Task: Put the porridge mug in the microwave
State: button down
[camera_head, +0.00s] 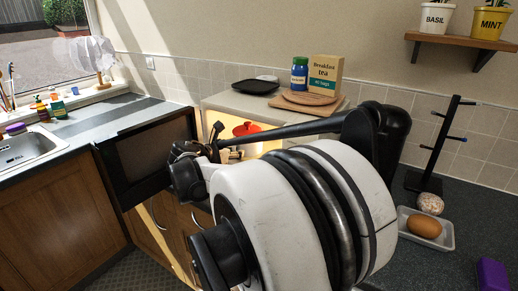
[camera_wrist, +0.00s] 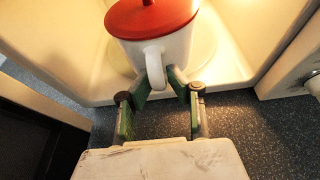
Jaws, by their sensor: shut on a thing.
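The porridge mug (camera_wrist: 180,49) is white with a red lid and shows at the top of the wrist view, its handle towards me. My gripper (camera_wrist: 166,84) is shut on that handle. The mug is inside the lit microwave, over the pale round turntable (camera_wrist: 121,58); I cannot tell whether its base touches. In the head view only the red lid (camera_head: 246,128) shows in the cavity, the rest hidden behind my arm. The microwave (camera_head: 228,101) stands on the counter with its dark door (camera_head: 150,157) swung open to the left.
A sink (camera_head: 32,146) is at the left. A mug tree (camera_head: 438,150) and a tray with an egg-like item (camera_head: 424,226) are at the right.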

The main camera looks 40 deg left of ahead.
jog(key=w, duration=0.9)
jog(key=shift+w+a, duration=0.2)
jog(key=shift+a, duration=0.2)
jog(key=shift+w+f, duration=0.25)
jog(key=shift+f, duration=0.65)
jog(key=shift+w+f, duration=0.2)
jog(key=shift+f, duration=0.65)
jog(key=c, duration=1.7)
grip_release()
jog(key=shift+f, duration=0.1)
jog(key=shift+o, duration=0.2)
jog(key=shift+s+r, duration=0.2)
jog(key=shift+s, duration=0.05)
jog(key=v, duration=1.1)
jog(key=shift+s+r, duration=0.15)
jog(key=shift+s, duration=0.1)
